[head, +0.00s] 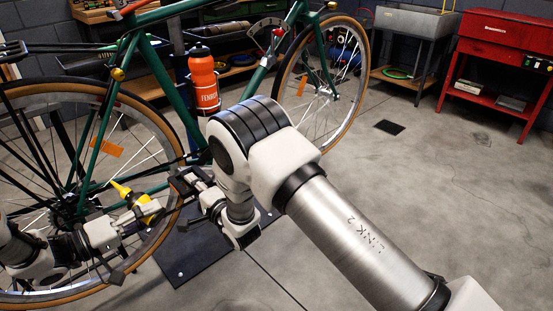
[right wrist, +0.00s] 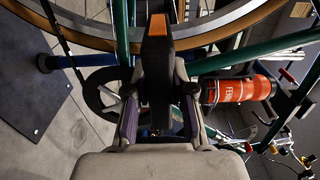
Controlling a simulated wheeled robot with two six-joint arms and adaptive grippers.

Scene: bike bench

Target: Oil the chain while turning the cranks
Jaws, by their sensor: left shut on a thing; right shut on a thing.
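The green bike (head: 160,14) stands with its rear wheel at the left. Its rear sprockets (head: 68,212) are near the wheel's hub; the thin chain is hard to make out. My left gripper (head: 138,216) is shut on a yellow oil bottle (head: 146,204), whose nozzle points up and left, near the chain line. I cannot tell whether its tip touches the chain. My right gripper (head: 192,186) is shut on the black pedal at the crank. In the right wrist view, the pedal (right wrist: 156,62), with an orange reflector, sits between the fingers, and the chainring (right wrist: 100,92) shows behind.
An orange water bottle (head: 203,80) is on the frame above my right gripper. A dark mat (head: 190,258) lies below the bike. A red tool cart (head: 490,45) and a grey sink (head: 410,25) stand at the back right.

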